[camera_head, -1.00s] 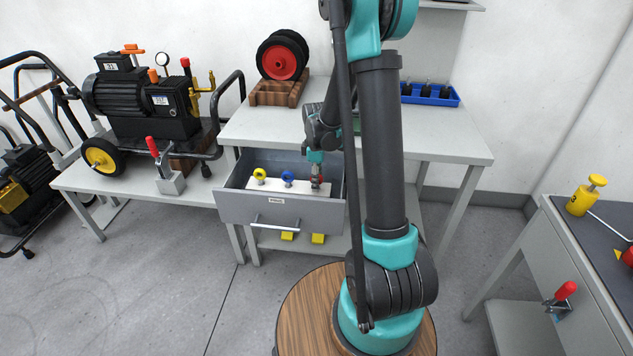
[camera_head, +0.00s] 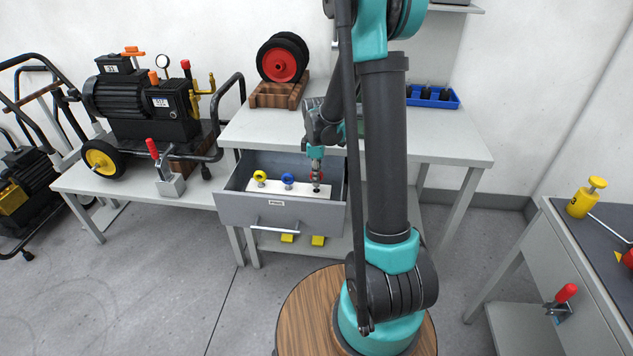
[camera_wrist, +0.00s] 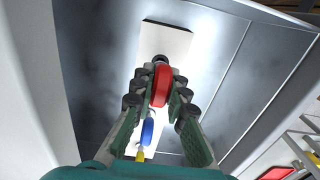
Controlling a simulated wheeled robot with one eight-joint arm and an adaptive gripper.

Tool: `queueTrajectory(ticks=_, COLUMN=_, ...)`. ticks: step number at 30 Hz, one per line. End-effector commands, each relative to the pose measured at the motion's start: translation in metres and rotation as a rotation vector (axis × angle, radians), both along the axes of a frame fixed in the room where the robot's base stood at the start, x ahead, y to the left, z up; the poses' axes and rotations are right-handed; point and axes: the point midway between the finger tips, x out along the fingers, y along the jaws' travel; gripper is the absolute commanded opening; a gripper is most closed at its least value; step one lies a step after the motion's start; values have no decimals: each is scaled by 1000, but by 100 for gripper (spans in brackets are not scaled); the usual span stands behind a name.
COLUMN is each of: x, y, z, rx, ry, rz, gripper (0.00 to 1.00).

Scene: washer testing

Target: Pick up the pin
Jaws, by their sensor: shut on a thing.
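The red pin (camera_wrist: 161,86) shows between my gripper's fingers (camera_wrist: 157,97) in the wrist view. In the head view my gripper (camera_head: 316,174) is over the right end of the white block (camera_head: 272,190) in the open grey drawer, and red (camera_head: 321,176) shows at its fingers. My gripper is shut on the red pin. The fingers partly hide the pin, and I cannot tell whether its lower end is still in the block. A blue pin (camera_head: 288,179) and a yellow pin (camera_head: 260,176) stand in the same block to the left.
The drawer front (camera_head: 240,209) and side walls surround the block closely. The workbench top (camera_head: 430,143) lies above and behind, with a wheel on a wooden stand (camera_head: 280,93) and a blue tray (camera_head: 443,101). Yellow pieces (camera_head: 318,240) sit below the drawer.

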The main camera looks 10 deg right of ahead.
Motion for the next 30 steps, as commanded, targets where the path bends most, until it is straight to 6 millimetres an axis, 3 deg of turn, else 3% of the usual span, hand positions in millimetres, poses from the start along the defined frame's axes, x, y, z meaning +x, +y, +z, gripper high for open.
queueTrajectory(ticks=18, x=-1, y=0, z=143, rx=0, ry=0, rz=0, gripper=0)
queueTrajectory(ticks=24, x=0, y=0, z=168, rx=0, ry=0, rz=0, gripper=0)
queueTrajectory(ticks=30, x=0, y=0, z=177, rx=0, ry=0, rz=0, gripper=0)
